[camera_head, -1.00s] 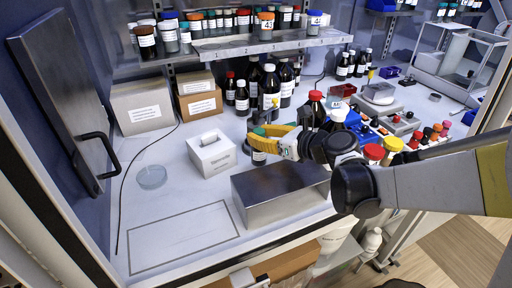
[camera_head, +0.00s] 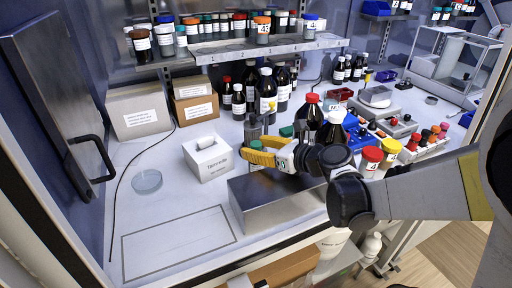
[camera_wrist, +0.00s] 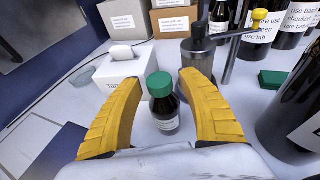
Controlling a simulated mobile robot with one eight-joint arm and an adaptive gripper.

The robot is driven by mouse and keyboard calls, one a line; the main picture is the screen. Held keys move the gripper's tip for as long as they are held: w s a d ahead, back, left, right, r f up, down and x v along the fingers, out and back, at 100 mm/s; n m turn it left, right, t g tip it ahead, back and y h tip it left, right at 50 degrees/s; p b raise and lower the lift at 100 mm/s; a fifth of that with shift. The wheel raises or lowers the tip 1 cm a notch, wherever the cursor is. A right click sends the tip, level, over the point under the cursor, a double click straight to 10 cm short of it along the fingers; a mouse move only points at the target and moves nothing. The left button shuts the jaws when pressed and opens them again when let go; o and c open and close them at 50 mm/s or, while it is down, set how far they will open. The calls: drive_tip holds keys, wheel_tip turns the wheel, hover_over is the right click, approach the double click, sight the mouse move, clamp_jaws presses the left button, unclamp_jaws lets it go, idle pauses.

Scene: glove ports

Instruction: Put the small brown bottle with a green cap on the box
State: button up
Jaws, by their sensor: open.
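The small brown bottle (camera_wrist: 165,112) with a green cap (camera_wrist: 160,84) stands upright on the white worktop in the wrist view, with a white label. My gripper (camera_wrist: 165,80) is open, its yellow fingers on either side of the bottle with gaps visible. In the head view my gripper (camera_head: 248,154) hides most of the bottle; its green cap (camera_head: 257,145) shows just above the yellow finger. Several boxes are present: a white tissue box (camera_head: 209,163) left of the gripper, a brown carton (camera_head: 196,109) and a grey-white carton (camera_head: 138,118) behind it.
A steel box (camera_head: 285,203) stands right in front of my gripper. A grey device with a yellow knob (camera_wrist: 259,14) stands just behind the bottle. Large dark bottles (camera_head: 312,112) crowd the right. A glass dish (camera_head: 146,181) lies left; the outlined area (camera_head: 180,243) is clear.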

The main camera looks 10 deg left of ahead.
drive_tip(key=p+v, duration=0.3)
drive_tip(key=v, duration=0.9)
drive_tip(key=shift+r, duration=0.15)
